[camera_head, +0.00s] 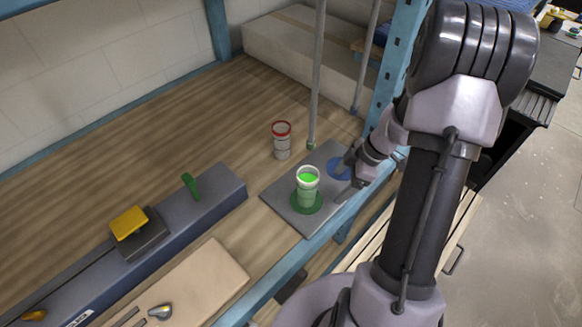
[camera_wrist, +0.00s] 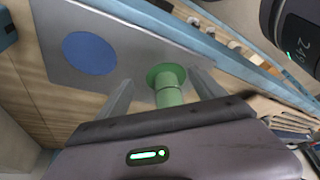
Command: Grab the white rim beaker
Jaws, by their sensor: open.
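The white rim beaker (camera_head: 308,187) stands upright on a green disc (camera_head: 303,208) on a grey plate (camera_head: 276,197). It looks pale green, with bright green inside its white rim. My gripper (camera_head: 342,182) is open and empty, just right of the beaker in the head view, its fingers pointing left towards it. In the wrist view the beaker (camera_wrist: 168,90) shows as a green cylinder between the two spread fingers of my gripper (camera_wrist: 163,88). No contact shows. Its rim cannot be made out there.
A red-rimmed beaker (camera_head: 282,144) stands behind the plate. A blue disc (camera_head: 339,168) lies on the plate, also in the wrist view (camera_wrist: 90,53). A blue shelf beam (camera_head: 318,243) runs along the front edge. A grey rail (camera_head: 170,220) lies left; bare wood (camera_head: 190,130) is clear.

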